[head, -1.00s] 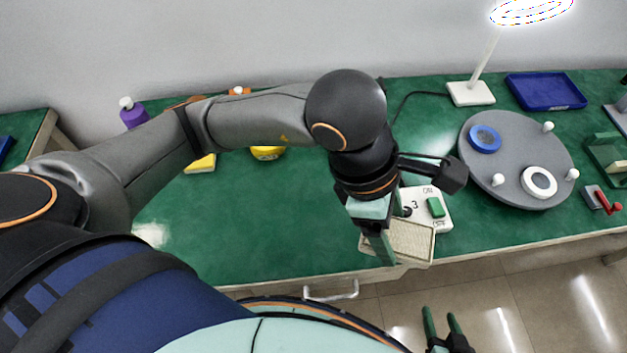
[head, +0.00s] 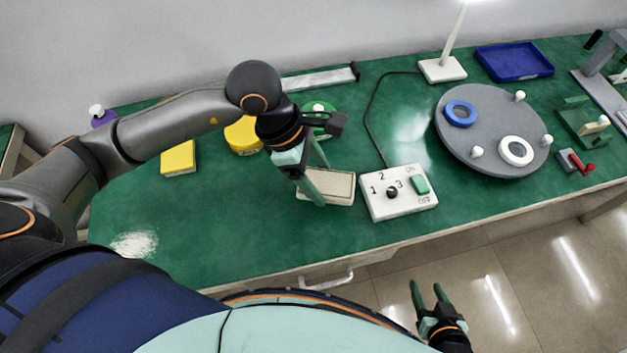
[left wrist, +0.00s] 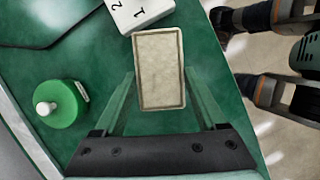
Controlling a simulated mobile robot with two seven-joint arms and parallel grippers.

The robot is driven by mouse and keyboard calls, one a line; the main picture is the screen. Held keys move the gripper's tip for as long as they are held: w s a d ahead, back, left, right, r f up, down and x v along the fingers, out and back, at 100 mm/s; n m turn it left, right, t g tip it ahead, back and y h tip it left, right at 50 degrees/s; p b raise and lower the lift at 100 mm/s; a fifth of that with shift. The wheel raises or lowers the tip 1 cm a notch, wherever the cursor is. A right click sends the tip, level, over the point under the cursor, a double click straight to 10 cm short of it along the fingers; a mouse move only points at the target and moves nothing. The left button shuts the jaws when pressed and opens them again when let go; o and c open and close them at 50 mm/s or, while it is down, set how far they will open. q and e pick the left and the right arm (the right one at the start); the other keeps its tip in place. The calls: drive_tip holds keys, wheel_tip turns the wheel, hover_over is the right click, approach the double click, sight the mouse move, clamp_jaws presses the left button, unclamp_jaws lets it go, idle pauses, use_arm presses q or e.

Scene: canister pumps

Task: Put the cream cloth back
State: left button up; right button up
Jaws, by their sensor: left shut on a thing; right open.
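The cream cloth (head: 338,189) is a flat rectangle with a darker border. My left gripper (head: 318,188) is shut on it, over the green table left of the white switch box. In the left wrist view the cloth (left wrist: 160,70) lies between the two green fingers (left wrist: 162,98). I cannot tell whether its underside touches the table. My right gripper (head: 428,293) is open and empty, low in front of the table edge over the floor.
The white switch box (head: 378,205) is just right of the cloth. A yellow sponge-like block (head: 178,158), a round yellow container (head: 242,136) and a green one (left wrist: 62,104) stand left and behind. A white patch (head: 133,244) marks the front left. The middle left table is clear.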

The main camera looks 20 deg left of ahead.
use_arm(q)
drive_tip(key=shift+w+a+f, duration=0.25)
drive_tip(key=shift+f, duration=0.2)
drive_tip(key=shift+w+a+f, duration=0.2)
drive_tip(key=shift+a+f, duration=0.05)
drive_tip(key=shift+f, duration=0.15)
drive_tip(key=shift+w+a+f, duration=0.1)
drive_tip(key=shift+f, duration=1.6)
drive_tip(key=shift+f, duration=0.2)
drive_tip(key=o, duration=1.2)
drive_tip(key=shift+o, duration=0.2)
drive_tip(key=shift+a+r, duration=0.15)
drive_tip(key=shift+r, duration=0.3)
drive_tip(key=v, duration=1.1)
drive_tip(key=shift+r, duration=0.25)
